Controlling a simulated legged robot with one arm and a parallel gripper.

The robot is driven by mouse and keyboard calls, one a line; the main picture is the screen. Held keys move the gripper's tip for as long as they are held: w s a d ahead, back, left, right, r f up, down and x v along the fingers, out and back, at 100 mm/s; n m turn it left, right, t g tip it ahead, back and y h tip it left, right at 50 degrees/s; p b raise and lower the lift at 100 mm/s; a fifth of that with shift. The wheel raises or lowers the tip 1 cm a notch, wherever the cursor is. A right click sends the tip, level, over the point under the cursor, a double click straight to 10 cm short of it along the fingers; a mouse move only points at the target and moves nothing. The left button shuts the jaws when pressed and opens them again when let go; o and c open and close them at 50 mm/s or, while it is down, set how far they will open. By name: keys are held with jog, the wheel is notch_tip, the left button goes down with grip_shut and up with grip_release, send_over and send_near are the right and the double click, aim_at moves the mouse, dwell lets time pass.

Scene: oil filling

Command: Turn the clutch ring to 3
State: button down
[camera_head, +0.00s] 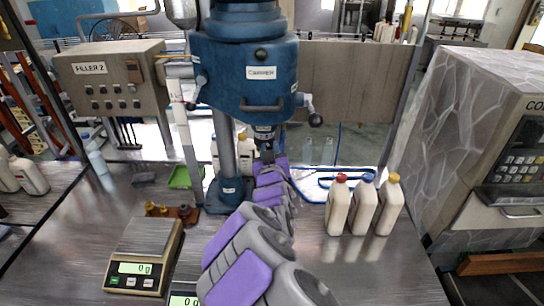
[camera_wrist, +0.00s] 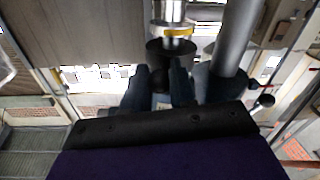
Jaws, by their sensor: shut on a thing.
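The blue capper (camera_head: 250,72) stands at the back of the bench, with its spindle pointing down. The clutch ring (camera_head: 264,133) is low on that spindle, small in the head view, and its numbers cannot be read. In the wrist view the dark ring (camera_wrist: 170,50) sits under a yellow band (camera_wrist: 176,30) on the bright metal shaft. My gripper (camera_head: 267,154) reaches up to the spindle from below. In the wrist view the two dark fingers of my gripper (camera_wrist: 160,70) are on either side of the ring's lower part, shut on it. The fingers hide part of the ring.
Three cream bottles (camera_head: 362,207) with red, blue and yellow caps stand right of my arm. A scale (camera_head: 144,257) and small brown parts (camera_head: 172,210) are at left. The capper's column (camera_head: 225,150) stands close left of my gripper. A grey cabinet (camera_head: 470,130) bounds the right.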

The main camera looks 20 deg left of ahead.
jog(key=shift+a+r, duration=0.15)
jog(key=c, duration=1.2)
grip_release()
jog(key=shift+o, duration=1)
jog(key=shift+a, duration=0.1)
jog(key=shift+o, duration=0.2)
jog(key=shift+w+a+f, duration=0.1)
jog(key=shift+f, duration=0.2)
